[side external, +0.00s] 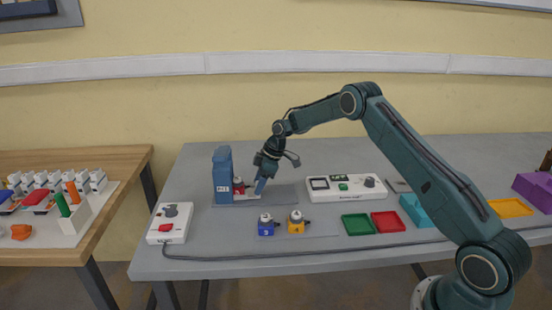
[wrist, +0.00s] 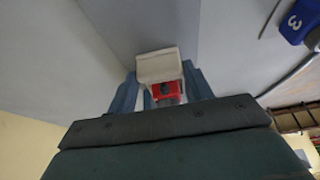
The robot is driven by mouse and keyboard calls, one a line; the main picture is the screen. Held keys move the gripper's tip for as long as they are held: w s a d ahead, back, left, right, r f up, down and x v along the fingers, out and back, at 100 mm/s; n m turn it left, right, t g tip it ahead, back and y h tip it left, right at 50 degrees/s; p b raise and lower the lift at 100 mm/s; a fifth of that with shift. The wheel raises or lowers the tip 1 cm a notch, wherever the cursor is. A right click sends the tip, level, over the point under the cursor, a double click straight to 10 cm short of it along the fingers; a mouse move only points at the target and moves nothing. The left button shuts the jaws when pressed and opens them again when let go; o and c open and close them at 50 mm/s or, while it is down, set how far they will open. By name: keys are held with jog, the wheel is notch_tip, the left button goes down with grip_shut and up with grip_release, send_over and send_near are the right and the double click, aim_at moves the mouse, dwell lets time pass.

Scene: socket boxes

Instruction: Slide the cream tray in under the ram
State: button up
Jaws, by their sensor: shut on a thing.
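The cream tray (side external: 248,197) lies low on the table, its left part at the foot of the blue press (side external: 222,176) in the side view. A red socket box (side external: 239,187) sits on the tray, close against the press. My gripper (side external: 260,187) is angled down at the tray's right end and is shut on it. In the wrist view the tray's cream end (wrist: 160,65) shows, with the red box (wrist: 167,91) just below it in the picture. The ram and how far the box lies beneath it are not clear.
A blue box (side external: 266,227) and a yellow box (side external: 296,224) stand in front of the press. A white control box (side external: 170,222) is at front left, with a cable. A white panel (side external: 345,188) and green (side external: 358,224) and red (side external: 388,222) trays lie right.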

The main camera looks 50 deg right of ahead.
aim_at(248, 193)
jog(key=shift+w+a, duration=1.45)
jog(key=shift+w, duration=0.05)
jog(key=o, duration=1.4)
jog(key=shift+c, duration=0.2)
jog(key=shift+s+r, duration=0.1)
jog(key=shift+r, duration=0.05)
jog(key=v, duration=1.3)
jog(key=shift+d+r, duration=0.1)
jog(key=shift+r, duration=0.15)
